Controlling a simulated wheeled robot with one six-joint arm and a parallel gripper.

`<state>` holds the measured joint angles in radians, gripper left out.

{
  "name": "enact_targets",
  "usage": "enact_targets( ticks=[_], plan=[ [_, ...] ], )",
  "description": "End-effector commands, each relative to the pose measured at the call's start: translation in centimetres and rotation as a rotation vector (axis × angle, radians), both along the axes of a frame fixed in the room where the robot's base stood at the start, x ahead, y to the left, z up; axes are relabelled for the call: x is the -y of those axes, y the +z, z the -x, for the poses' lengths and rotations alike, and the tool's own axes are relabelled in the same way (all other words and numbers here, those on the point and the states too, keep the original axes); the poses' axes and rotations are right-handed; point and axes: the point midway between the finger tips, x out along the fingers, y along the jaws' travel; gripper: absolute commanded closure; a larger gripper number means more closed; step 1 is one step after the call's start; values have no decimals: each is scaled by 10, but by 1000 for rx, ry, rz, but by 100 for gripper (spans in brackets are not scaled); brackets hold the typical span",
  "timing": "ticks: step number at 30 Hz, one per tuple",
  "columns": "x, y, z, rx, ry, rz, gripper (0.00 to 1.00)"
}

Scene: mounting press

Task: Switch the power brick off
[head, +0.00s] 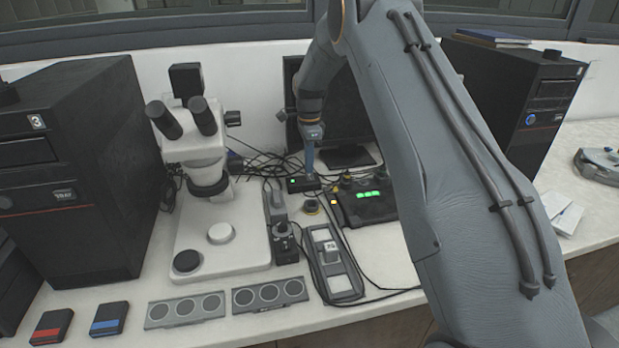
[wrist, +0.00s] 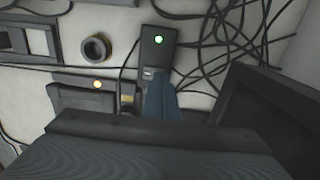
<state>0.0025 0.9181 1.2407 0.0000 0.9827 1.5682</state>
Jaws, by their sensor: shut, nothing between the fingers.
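The power brick (head: 297,185) is a small black box on the bench behind the control unit, and its green light is lit. In the wrist view the power brick (wrist: 154,52) stands upright in the picture with the bright green light near its far end. My gripper (head: 309,170) points down at the brick from above, shut and empty. In the wrist view the blue-grey fingertips of my gripper (wrist: 161,76) overlap the brick's near end, beside a small pale mark. I cannot tell whether they touch it. The fingers may hide part of that end.
A black control unit (head: 372,206) with green lights stands right of the brick. Loose black cables (wrist: 215,40) lie behind it. A dark monitor (head: 345,125) stands close behind my arm. A white microscope (head: 200,150) is at left. A round ring (wrist: 96,49) lies near the brick.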

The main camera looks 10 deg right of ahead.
Motion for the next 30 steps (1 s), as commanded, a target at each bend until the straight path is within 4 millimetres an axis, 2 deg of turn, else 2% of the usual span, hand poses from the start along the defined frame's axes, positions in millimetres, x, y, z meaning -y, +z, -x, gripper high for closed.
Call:
enact_targets(
  ticks=[30],
  plan=[
    [0, -12, 0, -1, 0, 0, 100]
  ],
)
